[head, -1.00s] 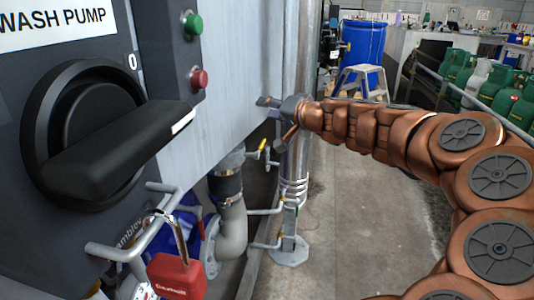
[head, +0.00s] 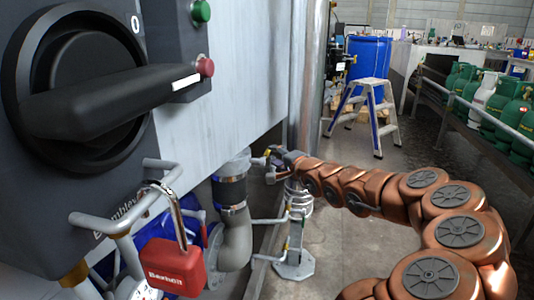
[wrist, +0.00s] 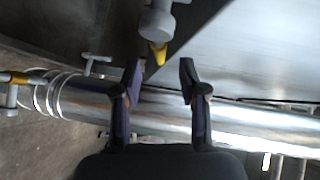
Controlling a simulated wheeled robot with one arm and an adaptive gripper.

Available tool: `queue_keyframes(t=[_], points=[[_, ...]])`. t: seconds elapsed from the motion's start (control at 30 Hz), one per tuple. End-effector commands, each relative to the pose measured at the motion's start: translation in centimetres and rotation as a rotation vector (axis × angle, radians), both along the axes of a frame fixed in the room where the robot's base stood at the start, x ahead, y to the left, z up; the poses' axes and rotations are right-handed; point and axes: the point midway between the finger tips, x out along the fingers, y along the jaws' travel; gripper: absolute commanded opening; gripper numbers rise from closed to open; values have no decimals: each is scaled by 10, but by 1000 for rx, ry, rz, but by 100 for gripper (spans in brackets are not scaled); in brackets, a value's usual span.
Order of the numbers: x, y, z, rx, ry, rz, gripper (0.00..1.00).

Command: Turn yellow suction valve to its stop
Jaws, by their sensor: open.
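In the wrist view a yellow valve handle (wrist: 158,53) sticks out below a grey round fitting (wrist: 157,20). My gripper (wrist: 161,76) is open and empty. The yellow handle lies just beyond the gap between its two fingertips, and I see no contact. In the head view my gripper (head: 268,165) is beside the grey elbow pipe (head: 236,225), below the cabinet's lower edge. A second yellow part (wrist: 16,77) sits at the left edge of the wrist view.
A metal pipe (wrist: 245,122) crosses behind my fingers. In the head view, the cabinet with a black rotary switch (head: 85,85) and a red padlock (head: 176,266) fill the left. A step stool (head: 366,110) and blue drum (head: 368,60) stand behind. Floor right of the pipes is clear.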

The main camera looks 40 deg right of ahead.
Motion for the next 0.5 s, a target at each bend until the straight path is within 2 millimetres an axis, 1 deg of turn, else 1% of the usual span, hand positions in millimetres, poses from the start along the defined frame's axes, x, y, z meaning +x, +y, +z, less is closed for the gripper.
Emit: queue_keyframes(t=[0.03, 0.2, 0.4, 0.5], points=[[7, 1, -1, -1, 1, 3, 42], [30, -1, -5, 0, 1, 3, 42], [47, -3, -7, 0, 2, 1, 42], [53, -2, -8, 1, 2, 3, 42]])
